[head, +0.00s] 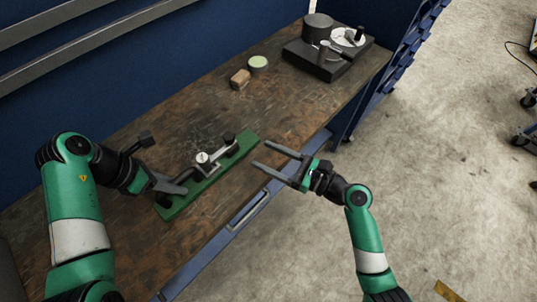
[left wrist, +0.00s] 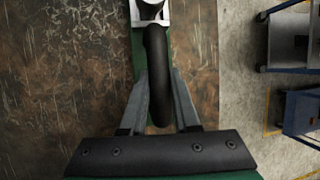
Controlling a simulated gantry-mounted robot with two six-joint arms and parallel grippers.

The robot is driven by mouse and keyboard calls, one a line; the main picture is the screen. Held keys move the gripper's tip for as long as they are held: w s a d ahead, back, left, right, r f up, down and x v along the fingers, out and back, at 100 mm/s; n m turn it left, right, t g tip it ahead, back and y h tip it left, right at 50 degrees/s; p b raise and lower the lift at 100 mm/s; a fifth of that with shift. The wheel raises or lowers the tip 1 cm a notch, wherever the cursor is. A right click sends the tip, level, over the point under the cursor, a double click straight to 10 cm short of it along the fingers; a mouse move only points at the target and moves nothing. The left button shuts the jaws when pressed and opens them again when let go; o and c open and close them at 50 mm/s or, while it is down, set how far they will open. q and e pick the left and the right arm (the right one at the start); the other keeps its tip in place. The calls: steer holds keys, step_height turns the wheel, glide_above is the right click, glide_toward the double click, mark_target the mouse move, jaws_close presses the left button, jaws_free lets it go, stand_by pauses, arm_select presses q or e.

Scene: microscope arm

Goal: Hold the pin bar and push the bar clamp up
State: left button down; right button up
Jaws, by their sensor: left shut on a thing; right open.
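A green base (head: 207,182) lies on the wooden bench and carries a metal bar assembly. The bar clamp (head: 206,161) is a pale metal block with a round knob near the middle of the base. A dark knob (head: 229,139) stands at the assembly's far right end. My left gripper (head: 178,190) is at the near left end of the base; in the left wrist view (left wrist: 160,105) its fingers are shut on a dark curved bar (left wrist: 156,60), likely the pin bar. My right gripper (head: 261,156) is open and empty, right of the base, above the bench's front edge.
A brown block (head: 240,79) and a round green-topped tin (head: 258,63) sit farther back on the bench (head: 185,118). A black plate with a dark cylinder (head: 317,27) and a white dial stands at the far end. A blue wall runs behind.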

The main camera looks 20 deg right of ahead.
arm_select(q)
steer(key=shift+r, duration=0.1)
steer(key=c, duration=0.6)
jaws_free()
steer(key=shift+o, duration=0.2)
